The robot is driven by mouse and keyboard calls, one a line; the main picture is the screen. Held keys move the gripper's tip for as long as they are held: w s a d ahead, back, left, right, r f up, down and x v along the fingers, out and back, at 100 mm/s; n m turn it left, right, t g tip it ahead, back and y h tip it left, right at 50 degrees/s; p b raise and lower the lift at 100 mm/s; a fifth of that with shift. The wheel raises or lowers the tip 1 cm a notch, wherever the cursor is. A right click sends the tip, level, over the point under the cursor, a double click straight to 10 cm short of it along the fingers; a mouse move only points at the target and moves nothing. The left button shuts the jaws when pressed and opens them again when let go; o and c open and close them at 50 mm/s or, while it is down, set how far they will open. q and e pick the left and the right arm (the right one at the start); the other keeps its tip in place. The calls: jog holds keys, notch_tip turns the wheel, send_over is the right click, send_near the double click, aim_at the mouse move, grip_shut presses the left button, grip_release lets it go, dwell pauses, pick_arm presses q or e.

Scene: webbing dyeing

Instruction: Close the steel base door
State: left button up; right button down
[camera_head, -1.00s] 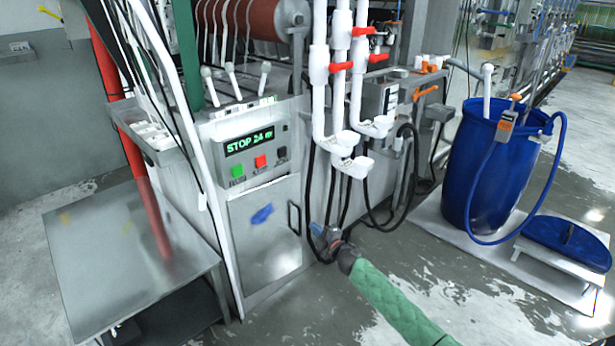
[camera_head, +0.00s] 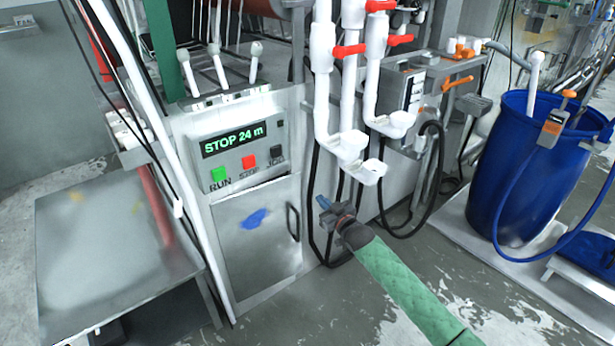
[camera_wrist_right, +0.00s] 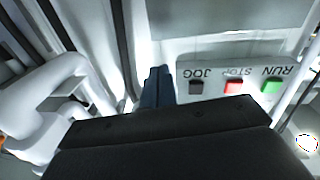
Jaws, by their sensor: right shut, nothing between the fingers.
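The steel base door (camera_head: 256,245) is a grey panel with a blue smudge, low on the machine's front below the control panel (camera_head: 240,150). It looks flush or nearly flush with its frame; I cannot tell if a small gap remains. Its dark bar handle (camera_head: 293,222) is on the right edge. My right gripper (camera_head: 322,203) is just right of the handle in the picture, shut and empty, with no clear contact with the door. In the right wrist view its dark fingers (camera_wrist_right: 157,86) show beside the panel buttons. My left gripper is out of view.
White pipes with red valve handles (camera_head: 349,50) hang above my right gripper. Black hoses (camera_head: 430,190) loop beside it. A grey metal table (camera_head: 110,250) stands left of the machine. A blue barrel (camera_head: 525,170) stands on a pale platform at the right. The wet floor in front is open.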

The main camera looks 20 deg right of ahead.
jog(key=m, duration=0.1)
jog(key=p, duration=0.1)
send_near(296, 177)
jog(key=x, duration=0.5)
jog(key=shift+r, duration=0.25)
jog(key=shift+w+a, duration=0.15)
jog(key=shift+w, duration=0.45)
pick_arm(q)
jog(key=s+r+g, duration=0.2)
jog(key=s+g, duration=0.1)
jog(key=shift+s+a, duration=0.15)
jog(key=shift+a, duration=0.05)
pick_arm(e)
jog(key=shift+w+a+f, duration=0.1)
jog(key=shift+w+a, duration=0.05)
jog(key=shift+w, duration=0.15)
